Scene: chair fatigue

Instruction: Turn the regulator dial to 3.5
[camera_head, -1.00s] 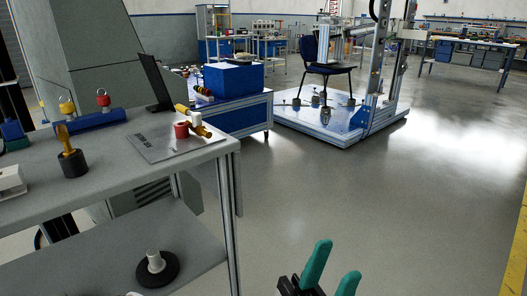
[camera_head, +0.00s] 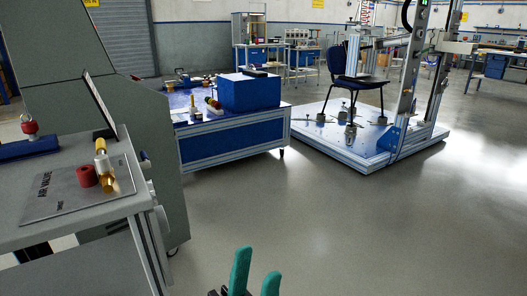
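No regulator dial with a readable scale can be made out. A small brass fitting with a red part (camera_head: 213,103) lies on the blue-topped cart (camera_head: 232,137), beside a blue box (camera_head: 249,92); it is too small to read. On the near bench (camera_head: 72,220), a plate marked "AIR VALVE" (camera_head: 62,196) carries a red knob (camera_head: 87,177) and a brass fitting with a white part (camera_head: 101,161). My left gripper (camera_head: 256,273) is at the bottom centre, its two teal fingers apart with nothing visible between them. It is well away from the bench and cart. My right gripper is out of view.
A dark blue chair (camera_head: 354,80) stands on a low blue platform (camera_head: 328,146) beside a metal test frame (camera_head: 407,85). A grey cabinet (camera_head: 155,175) stands between bench and cart. The grey floor at centre and right is clear.

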